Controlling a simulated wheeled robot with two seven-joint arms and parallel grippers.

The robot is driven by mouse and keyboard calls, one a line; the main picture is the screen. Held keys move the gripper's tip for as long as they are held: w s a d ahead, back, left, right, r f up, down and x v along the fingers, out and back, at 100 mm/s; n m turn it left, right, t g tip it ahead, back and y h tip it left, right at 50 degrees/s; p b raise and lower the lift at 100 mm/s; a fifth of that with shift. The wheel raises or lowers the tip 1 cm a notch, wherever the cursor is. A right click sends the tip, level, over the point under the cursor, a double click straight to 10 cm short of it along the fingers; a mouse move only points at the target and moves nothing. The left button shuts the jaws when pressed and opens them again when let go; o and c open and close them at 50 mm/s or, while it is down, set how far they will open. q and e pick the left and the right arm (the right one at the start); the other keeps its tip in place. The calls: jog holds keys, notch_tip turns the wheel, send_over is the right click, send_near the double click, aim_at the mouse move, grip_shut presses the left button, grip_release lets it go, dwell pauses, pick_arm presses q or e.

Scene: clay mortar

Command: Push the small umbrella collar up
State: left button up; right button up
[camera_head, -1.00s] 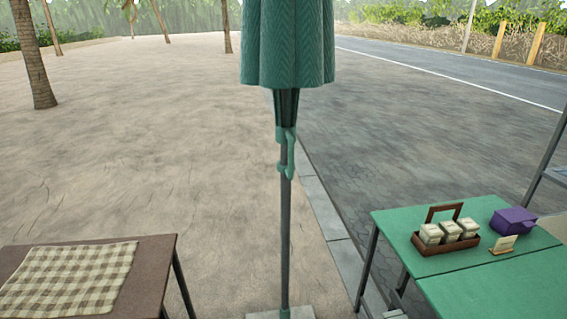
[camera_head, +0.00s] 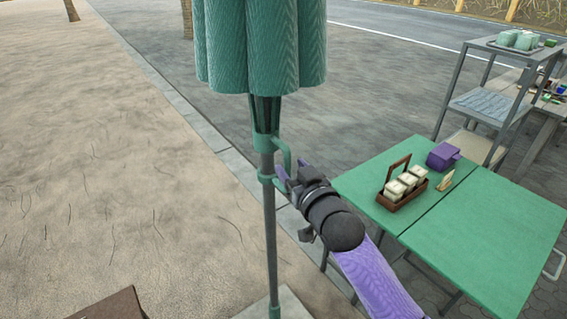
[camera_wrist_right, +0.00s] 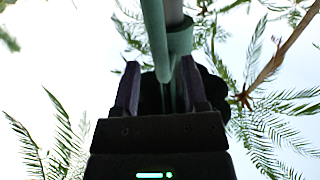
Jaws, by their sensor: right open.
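A closed green umbrella (camera_head: 262,45) stands upright on a grey pole (camera_head: 270,235). Its small green collar (camera_head: 266,143), with a looped handle on the right side, sits on the pole just below the folded canopy. My right gripper (camera_head: 280,170) comes in from the lower right and is at the handle's right side. In the right wrist view the right gripper's fingers (camera_wrist_right: 160,88) are apart, with the green handle (camera_wrist_right: 155,40) running between or just in front of them; contact cannot be told. The collar ring (camera_wrist_right: 180,42) shows beside it. My left gripper is not in view.
A brown table corner (camera_head: 115,305) shows at lower left. The ground left of the pole is clear.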

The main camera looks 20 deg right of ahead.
jog(key=shift+w+a, duration=0.15)
jog(key=shift+w, duration=0.6)
jog(key=shift+w+a, duration=0.1)
jog(key=shift+w, duration=0.6)
grip_shut()
dwell(0.3)
